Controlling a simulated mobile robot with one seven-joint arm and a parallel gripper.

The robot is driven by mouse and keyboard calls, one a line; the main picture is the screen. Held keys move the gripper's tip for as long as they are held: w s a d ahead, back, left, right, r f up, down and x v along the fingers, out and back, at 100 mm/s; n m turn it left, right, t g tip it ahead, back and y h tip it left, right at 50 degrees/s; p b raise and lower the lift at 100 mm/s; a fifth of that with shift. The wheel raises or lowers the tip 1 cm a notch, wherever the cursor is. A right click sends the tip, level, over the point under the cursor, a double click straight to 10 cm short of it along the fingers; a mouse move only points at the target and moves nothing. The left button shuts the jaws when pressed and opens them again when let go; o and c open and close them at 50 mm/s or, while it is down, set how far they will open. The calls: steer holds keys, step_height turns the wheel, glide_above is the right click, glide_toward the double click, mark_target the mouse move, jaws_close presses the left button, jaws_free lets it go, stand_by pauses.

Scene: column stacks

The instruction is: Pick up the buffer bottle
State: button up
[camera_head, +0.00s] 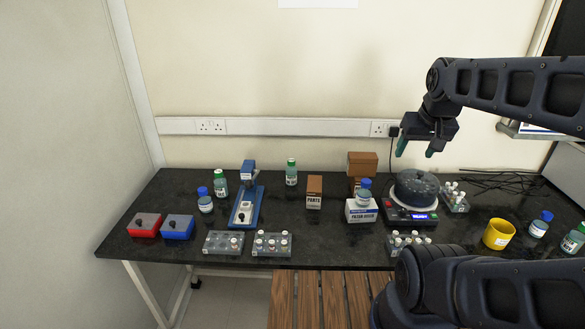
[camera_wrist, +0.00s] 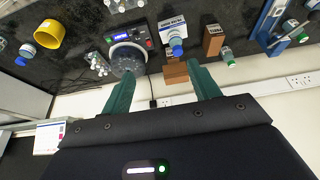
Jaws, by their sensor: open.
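Several small bottles stand on the black bench, and their labels are too small to read, so I cannot tell which is the buffer bottle. One blue-capped bottle (camera_head: 365,193) stands upright on a white box (camera_head: 361,212); its blue cap shows in the wrist view (camera_wrist: 177,46). Other blue-capped bottles stand at left (camera_head: 205,203) and right (camera_head: 539,226). Green-capped bottles stand at left (camera_head: 220,186), back middle (camera_head: 291,175) and far right (camera_head: 574,240). My gripper (camera_head: 416,150) is open and empty, raised above the back of the bench, apart from every bottle.
A round dark device (camera_head: 416,190) sits on a scale with a lit display. A yellow cup (camera_head: 497,235), vial racks (camera_head: 271,245), a brown box (camera_head: 314,192), a blue stand (camera_head: 247,206), and red (camera_head: 145,226) and blue boxes (camera_head: 178,228) stand around.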

steer(key=w+a+f+t+y, duration=0.15)
steer(key=w+a, duration=0.35)
steer(key=w, duration=0.5)
steer(key=w+a+t+y, duration=0.1)
steer(key=w+a+t, duration=0.1)
steer(key=w+a, duration=0.55)
steer(key=m+t, duration=0.2)
steer(key=t, duration=0.2)
glide_above(292, 163)
steer(key=s+d, duration=0.5)
steer(key=d, duration=0.1)
step_height(292, 163, down, 13)
steer(key=s+a+f+t+h, duration=0.1)
steer(key=a+f+t+h, duration=0.25)
steer(key=f, duration=0.55)
steer(key=s+a+f+t+h, duration=0.1)
steer(key=a+f+t+h, duration=0.15)
steer(key=a+f, duration=0.45)
steer(key=shift+g, duration=0.25)
steer(key=w+d, duration=0.1)
steer(key=w, duration=0.2)
steer(key=w+d+f, duration=0.1)
steer(key=w+d, duration=0.1)
steer(key=w, duration=0.1)
steer(key=w+d+f, duration=0.1)
steer(key=w, duration=0.3)
steer(key=shift+w+d, duration=0.1)
steer(key=shift+d, duration=0.1)
steer(key=shift+f, duration=0.1)
steer(key=c, duration=1.2)
